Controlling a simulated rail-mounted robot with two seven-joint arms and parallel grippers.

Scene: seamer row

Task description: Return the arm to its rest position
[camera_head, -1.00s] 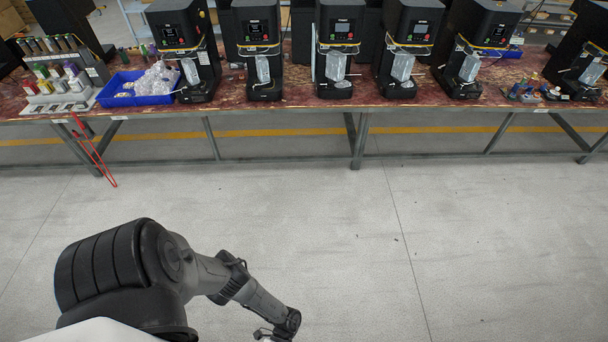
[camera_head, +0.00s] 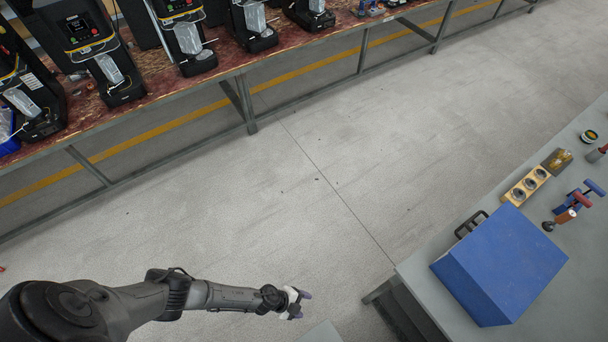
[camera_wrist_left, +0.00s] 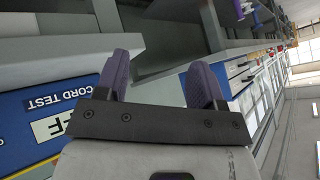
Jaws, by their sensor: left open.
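My left arm (camera_head: 170,296) comes in from the lower left in the head view and reaches out low over the open floor. My left gripper (camera_head: 296,302) is at its end, left of the grey table and apart from it. In the left wrist view the two purple fingers of my left gripper (camera_wrist_left: 160,85) stand apart with nothing between them. My right gripper does not show in either view.
A grey table (camera_head: 420,290) at the right holds a blue box (camera_head: 502,262), a wooden block with round holes (camera_head: 526,186) and blue-and-red tools (camera_head: 574,204). A long bench (camera_head: 160,90) with several black machines (camera_head: 88,40) runs along the upper left. The floor (camera_head: 270,190) between is clear.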

